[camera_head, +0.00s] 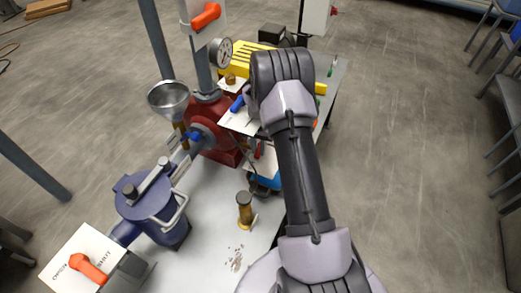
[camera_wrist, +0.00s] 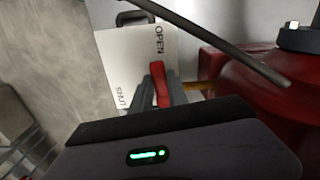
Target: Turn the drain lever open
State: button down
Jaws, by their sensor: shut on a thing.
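A red lever (camera_wrist: 160,83) stands in front of a white plate (camera_wrist: 130,62) marked OPEN near its top right and SHUT near its lower left. My gripper (camera_wrist: 163,92) is shut on this lever, with grey fingers on both sides of it. The lever's pivot is hidden, so I cannot tell which word it points to. In the head view my arm covers the gripper and most of that spot.
A dark rod (camera_wrist: 215,42) crosses close by, and a red housing (camera_wrist: 245,85) stands at right. In the head view a blue vessel (camera_head: 150,205), a metal funnel (camera_head: 168,97), a pressure gauge (camera_head: 220,53) and a brass-coloured post (camera_head: 245,207) stand around the bench.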

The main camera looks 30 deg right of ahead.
jog(key=shift+w+a+m, duration=0.15)
jog(key=shift+w+m, duration=0.05)
jog(key=shift+m, duration=0.5)
jog(key=c, duration=1.3)
grip_release()
